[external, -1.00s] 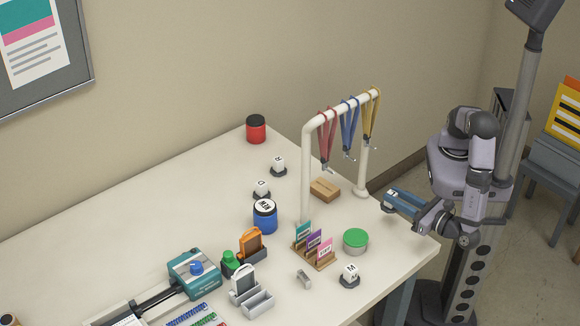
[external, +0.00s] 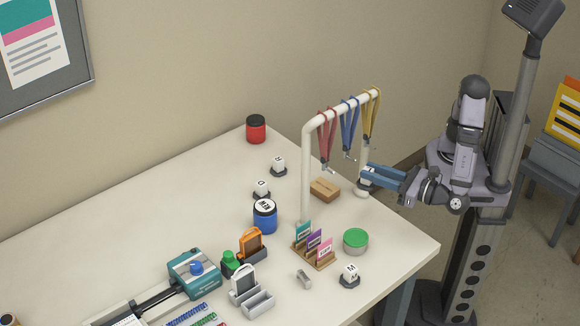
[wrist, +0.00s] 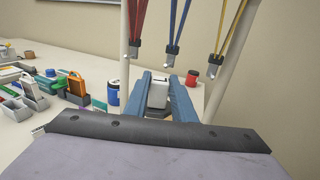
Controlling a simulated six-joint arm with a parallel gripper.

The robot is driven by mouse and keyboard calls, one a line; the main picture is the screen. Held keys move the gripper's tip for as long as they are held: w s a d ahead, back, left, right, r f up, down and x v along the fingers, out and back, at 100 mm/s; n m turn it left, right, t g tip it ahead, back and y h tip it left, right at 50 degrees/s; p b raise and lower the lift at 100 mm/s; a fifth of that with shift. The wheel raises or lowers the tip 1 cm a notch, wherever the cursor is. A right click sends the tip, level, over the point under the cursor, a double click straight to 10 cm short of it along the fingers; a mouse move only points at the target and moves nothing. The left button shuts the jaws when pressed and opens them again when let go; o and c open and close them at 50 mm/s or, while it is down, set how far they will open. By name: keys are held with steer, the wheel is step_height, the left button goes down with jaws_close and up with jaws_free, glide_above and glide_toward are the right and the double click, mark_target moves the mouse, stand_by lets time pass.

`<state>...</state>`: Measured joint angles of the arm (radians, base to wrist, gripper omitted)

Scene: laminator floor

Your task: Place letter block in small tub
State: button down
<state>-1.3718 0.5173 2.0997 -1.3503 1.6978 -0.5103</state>
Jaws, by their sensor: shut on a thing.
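My gripper (external: 368,176) is shut on a white letter block (wrist: 157,93), which sits between the blue fingers in the wrist view. In the external view the fingers largely hide it, and a dark part shows under the fingertips. The gripper is raised near the right leg of the hook rail. Other white letter blocks stand on dark round bases: one marked M (external: 349,271) at the front right, and two farther back (external: 278,163) (external: 262,186). I cannot tell which container is the small tub; a blue jar (external: 265,218), a red jar (external: 256,130) and a green-lidded tin (external: 355,242) are in view.
A white rail (external: 306,175) with red, blue and yellow lanyards (external: 349,125) stands close to my gripper. A cardboard box (external: 325,190) lies under it. A card holder (external: 314,256) and a teal laminator (external: 194,275) stand nearer. The back left of the table is clear.

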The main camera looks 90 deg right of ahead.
steer(key=w+a+n+t+y, duration=0.2)
steer(key=a+n+y, duration=0.3)
steer(key=a+y, duration=0.25)
glide_above(363, 237)
steer(key=shift+f, duration=3.6)
steer(key=shift+f+p, duration=0.45)
steer(key=shift+f, duration=1.6)
steer(key=shift+f, duration=0.15)
steer(key=c, duration=1.9)
jaws_free()
steer(key=shift+f, duration=0.1)
steer(key=o, duration=0.4)
